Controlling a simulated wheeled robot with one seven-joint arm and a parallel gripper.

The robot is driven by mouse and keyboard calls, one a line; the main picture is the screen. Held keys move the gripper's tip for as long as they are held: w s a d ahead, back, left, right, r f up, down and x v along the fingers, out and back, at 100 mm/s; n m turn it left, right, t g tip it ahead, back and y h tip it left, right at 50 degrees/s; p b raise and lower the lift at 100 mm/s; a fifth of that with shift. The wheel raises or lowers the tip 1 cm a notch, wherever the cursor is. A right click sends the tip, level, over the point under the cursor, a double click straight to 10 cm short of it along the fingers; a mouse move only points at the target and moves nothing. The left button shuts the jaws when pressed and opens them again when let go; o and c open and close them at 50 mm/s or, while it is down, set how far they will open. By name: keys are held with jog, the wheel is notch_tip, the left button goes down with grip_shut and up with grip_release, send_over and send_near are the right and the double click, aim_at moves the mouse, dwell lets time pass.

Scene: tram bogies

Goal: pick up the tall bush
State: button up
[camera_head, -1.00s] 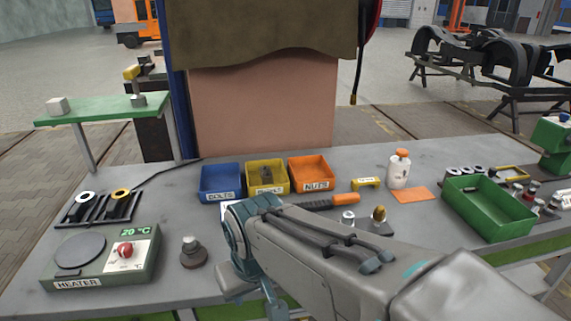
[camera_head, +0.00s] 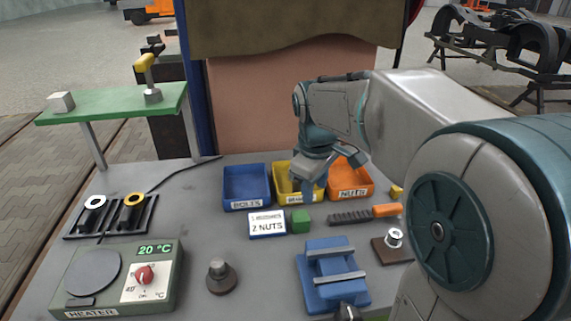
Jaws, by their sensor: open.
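I cannot tell for sure which thing is the tall bush. My gripper (camera_head: 309,188) is open and points down over the yellow bin (camera_head: 284,172), hiding most of its inside; the label on that bin is too blurred to read. A grey post on a round dark base (camera_head: 219,275) stands upright at the front. A silver ring-topped piece (camera_head: 395,236) stands on a brown plate at the right.
A blue bolts bin (camera_head: 246,183) and an orange nuts bin (camera_head: 351,178) flank the yellow bin. A blue vise (camera_head: 332,270), a green block (camera_head: 300,221), a white card (camera_head: 267,224) and a heater (camera_head: 80,272) stand on the table. My arm hides the right side.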

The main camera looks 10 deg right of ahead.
jog(key=w+n, duration=0.5)
jog(key=w, duration=0.6)
jog(key=n+g+p, duration=0.2)
jog(key=n, duration=0.4)
send_over(299, 186)
jog(key=w+d, duration=0.1)
jog(key=w, duration=0.1)
notch_tip(299, 186, down, 3)
jog(key=shift+y, duration=0.4)
notch_tip(299, 186, down, 9)
jog(key=shift+r, duration=0.15)
jog(key=shift+a+f+p, duration=0.2)
jog(key=shift+f+p, duration=0.1)
jog(key=shift+f, duration=1.05)
jog(key=shift+a+f+p, duration=0.2)
jog(key=shift+f+p, duration=0.05)
jog(key=shift+f, duration=1.05)
jog(key=c, duration=0.8)
